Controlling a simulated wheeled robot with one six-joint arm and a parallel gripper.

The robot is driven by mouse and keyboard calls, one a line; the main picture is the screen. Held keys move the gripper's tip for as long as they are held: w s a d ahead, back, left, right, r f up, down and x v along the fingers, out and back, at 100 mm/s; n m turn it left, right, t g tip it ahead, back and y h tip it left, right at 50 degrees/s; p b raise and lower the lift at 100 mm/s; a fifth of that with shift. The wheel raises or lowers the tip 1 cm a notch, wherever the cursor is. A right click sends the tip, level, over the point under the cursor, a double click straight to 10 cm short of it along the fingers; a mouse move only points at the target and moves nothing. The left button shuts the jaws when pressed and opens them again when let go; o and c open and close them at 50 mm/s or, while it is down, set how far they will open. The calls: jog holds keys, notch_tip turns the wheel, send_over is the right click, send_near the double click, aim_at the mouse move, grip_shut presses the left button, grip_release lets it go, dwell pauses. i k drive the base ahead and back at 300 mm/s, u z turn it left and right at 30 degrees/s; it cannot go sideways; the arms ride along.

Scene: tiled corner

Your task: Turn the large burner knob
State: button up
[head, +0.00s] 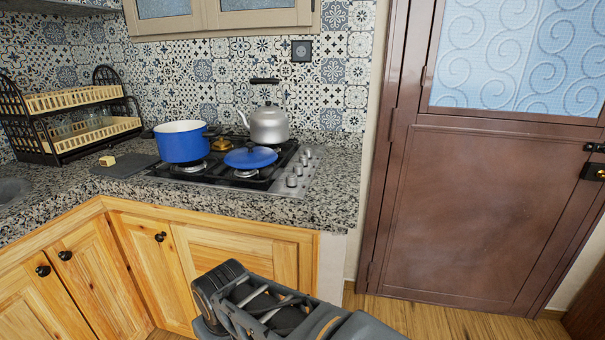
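The gas hob (268,184) is set in the granite counter, with a row of several silver knobs along its right side. The front knob (292,181) is nearest the counter's front edge, and a rear knob (308,153) is closest to the wall. The knobs are small here, so I cannot tell which one belongs to the large burner or how each is turned. My arm (265,305) shows at the bottom, in front of the cabinets and lower than the hob. I cannot make out my gripper's fingers. Nothing of mine touches a knob.
A dish rack (75,115) and a dark board (124,165) are at left. A brown door (470,210) is at right. The counter right of the knobs is clear.

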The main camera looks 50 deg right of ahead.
aim_at(297, 171)
jog(key=u, duration=0.05)
jog(key=k, duration=0.4)
jog(key=z, duration=0.85)
